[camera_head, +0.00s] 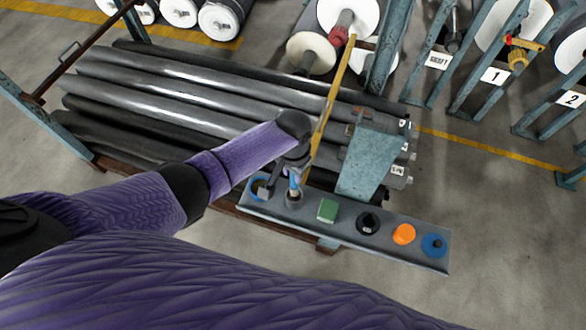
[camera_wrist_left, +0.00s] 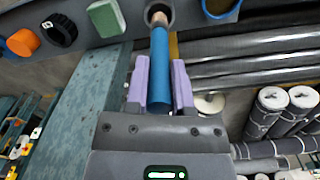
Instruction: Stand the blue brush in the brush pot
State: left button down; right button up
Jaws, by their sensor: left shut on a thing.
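The blue brush (camera_wrist_left: 160,62) is held between the two purple fingers of my left gripper (camera_wrist_left: 161,75), which is shut on it. In the wrist view its tan tip is at the mouth of a dark round pot (camera_wrist_left: 171,12). The brush shows as a small blue piece in the head view (camera_head: 294,182), upright just above or in the grey pot (camera_head: 293,201). I cannot tell how deep the tip is. My left gripper (camera_head: 295,170) is directly over the pot. My right gripper is not in view.
The pot stands on a grey shelf (camera_head: 330,236) with a blue ring-shaped item (camera_head: 262,188), a green block (camera_head: 327,210), a black item (camera_head: 368,223), an orange item (camera_head: 403,234) and a blue roll (camera_head: 433,246). Grey rolls (camera_head: 190,95) lie behind, beside a teal post (camera_head: 368,160).

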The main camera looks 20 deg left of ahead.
aim_at(293, 187)
pick_arm(q)
jog(key=shift+f+b, duration=2.35)
jog(key=shift+f, duration=0.75)
jog(key=shift+c, duration=2)
grip_release()
jog(key=shift+r, duration=0.1)
notch_tip(293, 187, up, 10)
jog(key=p, duration=0.4)
jog(key=shift+f, duration=0.2)
jog(key=shift+r, duration=0.2)
